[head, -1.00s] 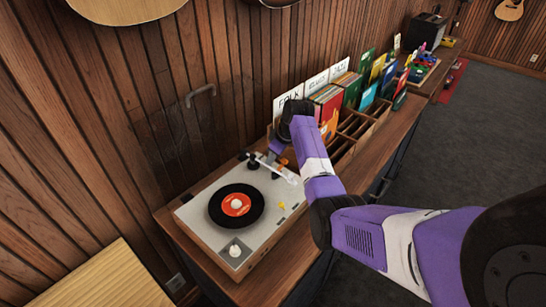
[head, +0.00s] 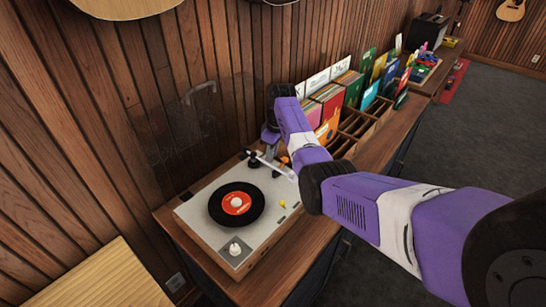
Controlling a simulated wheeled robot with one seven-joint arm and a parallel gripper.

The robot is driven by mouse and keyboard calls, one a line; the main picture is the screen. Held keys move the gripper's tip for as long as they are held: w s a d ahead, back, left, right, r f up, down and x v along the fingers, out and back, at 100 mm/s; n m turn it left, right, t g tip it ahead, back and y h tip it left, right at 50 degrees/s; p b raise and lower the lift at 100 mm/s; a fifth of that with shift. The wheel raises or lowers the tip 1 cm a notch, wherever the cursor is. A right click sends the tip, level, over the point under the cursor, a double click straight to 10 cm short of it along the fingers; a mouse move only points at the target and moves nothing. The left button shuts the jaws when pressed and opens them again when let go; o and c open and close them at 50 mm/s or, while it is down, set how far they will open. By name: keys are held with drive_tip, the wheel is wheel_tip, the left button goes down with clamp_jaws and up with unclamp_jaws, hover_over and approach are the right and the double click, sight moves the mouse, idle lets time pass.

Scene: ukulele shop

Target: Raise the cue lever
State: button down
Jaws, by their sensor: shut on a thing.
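The turntable (head: 205,222) stands on the wooden counter, a black record (head: 236,205) with a red label on its platter. The pale tonearm (head: 272,166) lies along the deck's far right side, off the record. A small orange piece, which looks like the cue lever (head: 284,160), shows beside the tonearm base. My gripper (head: 269,146) is down at that spot behind the tonearm, shut on what seems to be this lever. The fingertips are small and partly hidden, so the exact contact and the lever's angle are hard to see.
A record bin (head: 352,124) with sleeves and dividers stands just right of my wrist. A yellow knob (head: 282,204) and a silver knob (head: 234,248) are on the deck.

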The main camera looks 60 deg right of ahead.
drive_tip(key=shift+w, duration=0.1)
idle(0.3)
drive_tip(key=c, duration=1.5)
unclamp_jaws()
drive_tip(key=shift+o, duration=0.2)
drive_tip(key=shift+s+a+r+b, duration=0.1)
drive_tip(key=shift+s+r+b, duration=0.05)
drive_tip(key=shift+r, duration=1.15)
drive_tip(key=shift+s+d+r+b, duration=0.1)
drive_tip(key=shift+s+r+b, duration=0.05)
drive_tip(key=shift+r, duration=1.1)
drive_tip(key=shift+s+a+r+b, duration=0.1)
drive_tip(key=shift+s+r+b, duration=0.05)
drive_tip(key=shift+r, duration=1.15)
drive_tip(key=shift+c, duration=0.3)
